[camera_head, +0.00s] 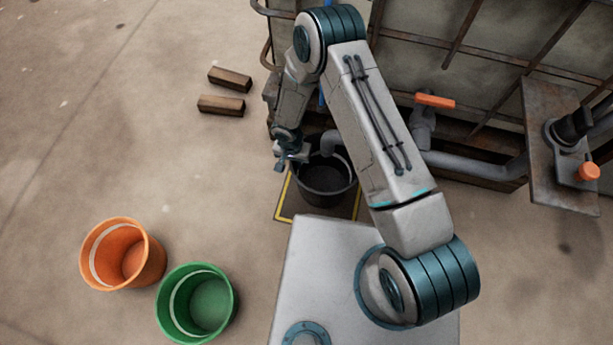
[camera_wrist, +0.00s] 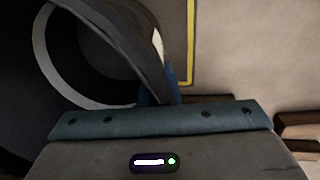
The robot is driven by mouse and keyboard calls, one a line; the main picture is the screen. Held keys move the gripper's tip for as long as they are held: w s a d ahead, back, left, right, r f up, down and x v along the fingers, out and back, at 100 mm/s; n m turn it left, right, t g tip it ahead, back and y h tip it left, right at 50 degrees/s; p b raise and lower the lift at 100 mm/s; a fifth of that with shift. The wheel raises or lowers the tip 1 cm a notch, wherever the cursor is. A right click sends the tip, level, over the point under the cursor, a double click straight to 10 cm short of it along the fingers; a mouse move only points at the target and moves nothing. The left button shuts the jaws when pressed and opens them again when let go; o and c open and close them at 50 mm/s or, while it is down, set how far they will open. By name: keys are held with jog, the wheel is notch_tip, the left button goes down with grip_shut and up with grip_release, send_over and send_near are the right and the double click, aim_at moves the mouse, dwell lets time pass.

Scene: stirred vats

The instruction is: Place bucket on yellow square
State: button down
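A black bucket (camera_head: 325,180) with a pale band inside stands upright within the yellow-outlined square (camera_head: 283,205), under a grey pipe spout. The square's left, front and part of its right edge show; the rest is hidden. My gripper (camera_head: 291,160) is at the bucket's left rim. In the wrist view, the bucket (camera_wrist: 125,45) fills the left side and its wall runs down to my blue fingertips (camera_wrist: 160,92), which appear on both sides of it. Whether they press on the wall is not clear. The yellow line (camera_wrist: 190,45) shows beyond the wall.
An orange bucket (camera_head: 123,254) and a green bucket (camera_head: 197,303) stand at lower left. Two wooden blocks (camera_head: 222,104) lie at upper left. A caged vat (camera_head: 480,60) with an orange-handled valve (camera_head: 435,101) stands behind. Floor at left is mostly clear.

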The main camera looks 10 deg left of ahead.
jog(key=shift+f+b, duration=0.95)
jog(key=shift+f, duration=1.9)
jog(key=shift+f, duration=0.2)
jog(key=c, duration=1.7)
grip_release()
jog(key=shift+r, duration=0.1)
jog(key=shift+r, duration=0.1)
jog(key=r+p, duration=0.1)
jog(key=r, duration=0.3)
jog(key=r+p, duration=0.2)
jog(key=r, duration=0.2)
jog(key=a+r+p, duration=0.1)
jog(key=r, duration=0.3)
jog(key=shift+a, duration=0.1)
